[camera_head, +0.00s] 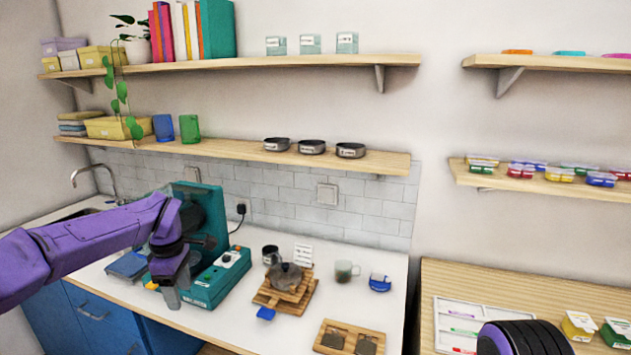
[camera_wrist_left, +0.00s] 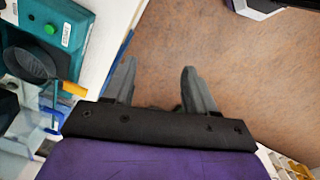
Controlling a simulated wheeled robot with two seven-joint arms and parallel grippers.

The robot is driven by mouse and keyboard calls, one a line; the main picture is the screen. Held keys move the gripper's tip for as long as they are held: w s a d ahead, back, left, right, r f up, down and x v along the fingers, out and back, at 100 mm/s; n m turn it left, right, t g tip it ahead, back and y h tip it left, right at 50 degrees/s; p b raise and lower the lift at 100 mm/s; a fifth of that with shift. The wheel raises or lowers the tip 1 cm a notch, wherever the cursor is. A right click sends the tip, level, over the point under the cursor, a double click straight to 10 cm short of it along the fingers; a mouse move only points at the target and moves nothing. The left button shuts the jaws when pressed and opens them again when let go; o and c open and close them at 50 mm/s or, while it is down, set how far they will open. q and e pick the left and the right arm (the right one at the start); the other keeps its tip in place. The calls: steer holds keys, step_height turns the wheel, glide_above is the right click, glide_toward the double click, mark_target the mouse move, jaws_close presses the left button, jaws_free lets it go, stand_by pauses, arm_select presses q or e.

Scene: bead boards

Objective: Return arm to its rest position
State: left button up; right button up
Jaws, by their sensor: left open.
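My left arm (camera_head: 85,240) is purple and reaches in from the left in the head view. My left gripper (camera_head: 163,290) hangs at the counter's front edge, beside the teal machine (camera_head: 215,283). In the left wrist view the left gripper (camera_wrist_left: 159,68) has its two grey fingers apart, with nothing between them but brown floor (camera_wrist_left: 225,80). The teal machine also shows at the left of that view (camera_wrist_left: 50,28). A dark ribbed part with purple at the bottom right of the head view is mine; no right gripper shows.
The white counter (camera_head: 215,322) bears a wooden stand (camera_head: 290,297) with a pot, a glass mug (camera_head: 345,271) and a wooden board (camera_head: 349,337). A blue tray (camera_head: 128,264) lies behind the gripper. Blue cabinets (camera_head: 95,318) stand below. Shelves hang above.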

arm_select(q)
steer(key=s+a+f+m+t+y+b, duration=0.1)
steer(key=s+f+t+y+b, duration=0.2)
steer(key=f, duration=0.9)
steer(key=s+a+f+m+t+y, duration=0.1)
steer(key=s+f+t+y, duration=0.3)
steer(key=f, duration=0.8)
steer(key=s+d+f+m+g+h+b, duration=0.1)
steer(key=s+f+m+b, duration=0.1)
steer(key=s+f, duration=0.4)
steer(key=s+f+m+g+h+b, duration=0.1)
steer(key=s+f+m, duration=0.3)
steer(key=s, duration=1.2)
steer(key=s+d+f+m+g+h+b, duration=0.1)
steer(key=s+f+m+g+b, duration=0.1)
steer(key=s+f, duration=0.6)
steer(key=s+m+b, duration=0.1)
steer(key=s, duration=0.2)
steer(key=shift+d+f+m+h, duration=0.2)
steer(key=shift+d+m+h, duration=0.15)
steer(key=shift+m+h, duration=0.05)
arm_select(e)
step_height(320, 180, down, 9)
steer(key=shift+w+f, duration=0.15)
steer(key=shift+w, duration=0.25)
